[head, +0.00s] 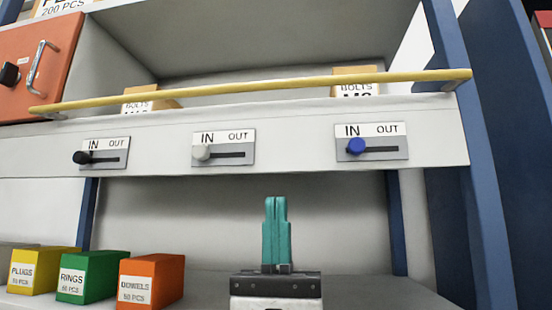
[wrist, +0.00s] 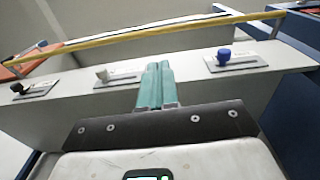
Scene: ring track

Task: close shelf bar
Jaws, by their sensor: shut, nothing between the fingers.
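The yellow shelf bar (head: 250,88) runs across the front of the upper shelf, above the shelf's front edge, from a left end near the orange door to a bracket at the right post. It also shows in the wrist view (wrist: 150,34). My gripper (head: 276,200) has teal fingers pressed together and empty. In the head view it stands upright below the shelf's front panel, apart from the bar. In the wrist view my gripper (wrist: 157,66) points toward the panel, with the bar beyond the fingertips.
The front panel (head: 300,130) carries black (head: 82,158), white (head: 202,152) and blue (head: 356,146) sliders, all at IN. Bolt boxes (head: 356,86) sit behind the bar. An orange door (head: 40,60) is upper left. Plugs, rings (head: 92,276) and dowels boxes stand lower left. A blue post (head: 470,150) is right.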

